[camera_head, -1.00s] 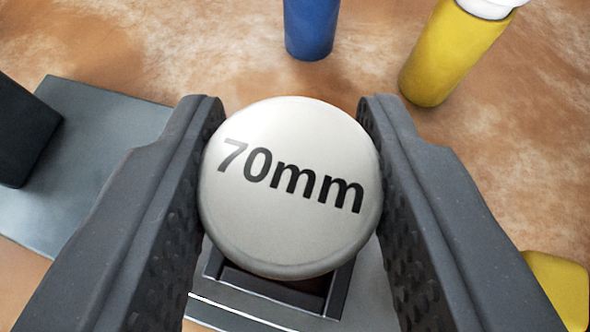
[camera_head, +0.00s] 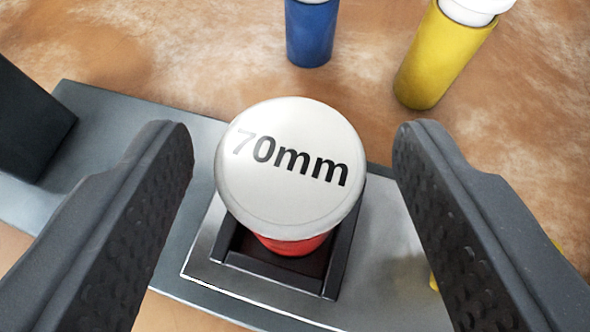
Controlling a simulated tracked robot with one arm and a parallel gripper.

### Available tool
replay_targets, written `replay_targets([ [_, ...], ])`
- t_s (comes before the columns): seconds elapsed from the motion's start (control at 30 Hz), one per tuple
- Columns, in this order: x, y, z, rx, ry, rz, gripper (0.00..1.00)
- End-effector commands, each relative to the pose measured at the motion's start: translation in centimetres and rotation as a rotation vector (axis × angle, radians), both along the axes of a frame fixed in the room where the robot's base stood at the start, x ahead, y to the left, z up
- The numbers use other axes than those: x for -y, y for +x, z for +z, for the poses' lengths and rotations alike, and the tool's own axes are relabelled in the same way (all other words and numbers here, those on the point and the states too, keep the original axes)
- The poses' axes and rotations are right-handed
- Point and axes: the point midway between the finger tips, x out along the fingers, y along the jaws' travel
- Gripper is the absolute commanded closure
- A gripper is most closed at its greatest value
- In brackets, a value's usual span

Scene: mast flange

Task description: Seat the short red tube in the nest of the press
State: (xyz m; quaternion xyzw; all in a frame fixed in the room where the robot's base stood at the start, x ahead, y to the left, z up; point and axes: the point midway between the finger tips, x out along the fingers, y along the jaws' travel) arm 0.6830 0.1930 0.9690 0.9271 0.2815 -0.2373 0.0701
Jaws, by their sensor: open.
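The short red tube (camera_head: 291,245) stands in the dark square nest (camera_head: 335,262) of the press. Its white cap (camera_head: 290,168), marked "70mm", faces me and hides most of the red body. The nest is on a light plate on the grey press base (camera_head: 120,130). It looks upright, but its lower end is hidden by the cap and the nest wall. My gripper (camera_head: 292,160) is open, with one finger on each side of the cap and a clear gap to both.
A blue tube (camera_head: 311,35) stands behind the press at the top. A yellow tube (camera_head: 440,60) with a white cap stands at the upper right. A dark block (camera_head: 25,120) rises from the base at left. Brown tabletop lies clear between them.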

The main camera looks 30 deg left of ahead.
Motion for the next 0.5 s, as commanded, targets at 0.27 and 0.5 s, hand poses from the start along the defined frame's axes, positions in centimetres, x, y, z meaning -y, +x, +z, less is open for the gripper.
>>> replay_targets([
  [0.27,2.3,-3.6,2.6,0.003,0.0,-0.001,0.43],
  [0.5,4.2,-6.2,4.3,0.001,0.0,-0.002,0.43],
])
